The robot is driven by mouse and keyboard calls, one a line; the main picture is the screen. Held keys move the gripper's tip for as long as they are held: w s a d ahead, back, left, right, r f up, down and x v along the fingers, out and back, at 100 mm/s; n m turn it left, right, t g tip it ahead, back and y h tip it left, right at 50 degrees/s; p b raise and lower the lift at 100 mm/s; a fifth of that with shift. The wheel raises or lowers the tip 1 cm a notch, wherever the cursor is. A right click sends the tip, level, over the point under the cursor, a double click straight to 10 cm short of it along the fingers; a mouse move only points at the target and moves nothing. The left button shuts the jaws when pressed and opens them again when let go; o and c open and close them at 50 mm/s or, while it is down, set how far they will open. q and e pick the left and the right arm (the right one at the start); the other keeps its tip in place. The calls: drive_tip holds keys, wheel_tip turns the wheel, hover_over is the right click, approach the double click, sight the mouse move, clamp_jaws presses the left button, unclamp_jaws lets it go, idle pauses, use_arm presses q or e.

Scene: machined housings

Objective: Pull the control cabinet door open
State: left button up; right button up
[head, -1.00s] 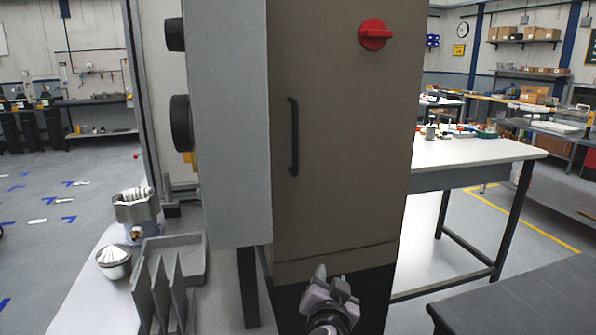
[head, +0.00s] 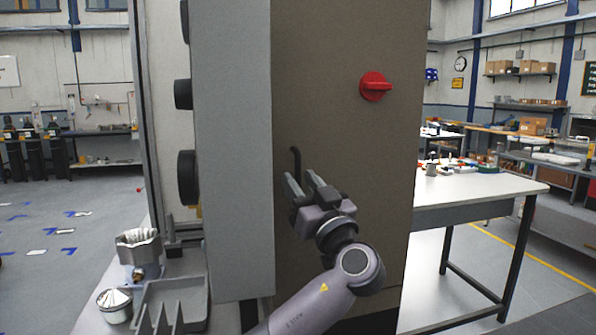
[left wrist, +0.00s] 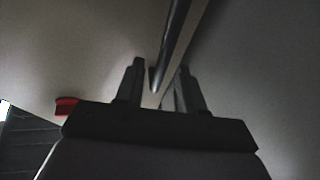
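The control cabinet door (head: 325,70) is a flat brown-grey panel facing me, and no gap shows along it. Its dark vertical bar handle (head: 295,158) sits at the door's left side, its lower part hidden by my gripper. My left gripper (head: 302,180) is open at the handle, its two fingers pointing at the door. In the left wrist view the handle (left wrist: 176,40) runs between the two spread fingers, and neither finger clearly touches it. A red rotary switch (head: 375,87) is on the door, upper right of the handle. My right gripper is out of view.
A grey side panel (head: 235,150) with dark round knobs (head: 187,178) stands left of the door. A grey divided tray (head: 180,295) and a metal cup (head: 115,303) sit at lower left. A white table (head: 470,187) stands at right behind the cabinet.

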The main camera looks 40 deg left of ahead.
use_arm(q)
drive_tip(key=shift+x, duration=1)
clamp_jaws()
drive_tip(key=shift+f, duration=0.1)
